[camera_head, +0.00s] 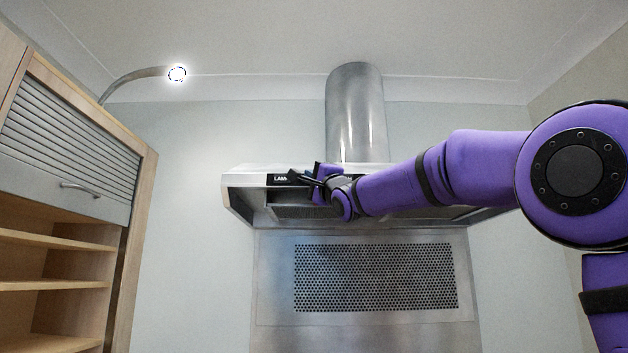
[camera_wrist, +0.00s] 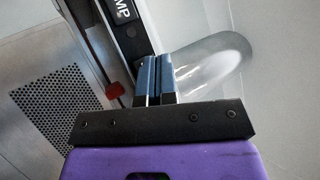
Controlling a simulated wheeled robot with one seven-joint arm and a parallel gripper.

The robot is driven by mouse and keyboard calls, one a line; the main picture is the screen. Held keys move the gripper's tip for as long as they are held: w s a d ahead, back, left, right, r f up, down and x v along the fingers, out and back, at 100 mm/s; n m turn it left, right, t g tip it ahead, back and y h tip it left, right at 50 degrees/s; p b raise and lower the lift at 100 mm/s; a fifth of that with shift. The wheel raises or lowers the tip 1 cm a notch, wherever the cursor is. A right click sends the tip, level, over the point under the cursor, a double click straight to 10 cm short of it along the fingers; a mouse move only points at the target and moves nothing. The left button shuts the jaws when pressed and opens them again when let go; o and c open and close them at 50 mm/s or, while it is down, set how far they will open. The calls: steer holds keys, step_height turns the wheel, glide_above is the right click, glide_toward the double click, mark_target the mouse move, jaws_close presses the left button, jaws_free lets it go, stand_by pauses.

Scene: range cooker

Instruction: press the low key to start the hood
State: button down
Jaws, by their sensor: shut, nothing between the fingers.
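The steel range hood (camera_head: 240,196) hangs on the back wall, with a dark control strip (camera_head: 283,180) on its front face. White letters starting "LAM" show at the strip's left end. My gripper (camera_head: 316,180) is in front of the strip and hides the part right of the letters. In the wrist view my gripper (camera_wrist: 155,60) is shut and empty, its blue-grey fingertips close to the strip (camera_wrist: 132,40). White letters "MP" stand on a label there. I cannot tell whether the tips touch the strip. The low key cannot be made out; the fingers may hide it.
A small red part (camera_wrist: 115,91) shows beside the hood's edge in the wrist view. A round steel duct (camera_head: 355,115) rises from the hood. A perforated steel panel (camera_head: 375,278) is below. A wooden cabinet (camera_head: 75,200) stands left; the space between is free.

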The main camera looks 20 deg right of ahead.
steer(key=shift+s, duration=0.15)
steer(key=s, duration=0.1)
steer(key=s+a, duration=0.1)
steer(key=s, duration=0.1)
steer(key=s+a, duration=0.1)
steer(key=s, duration=0.1)
steer(key=shift+s, duration=0.25)
stand_by(0.4)
steer(key=c, duration=1.8)
jaws_free()
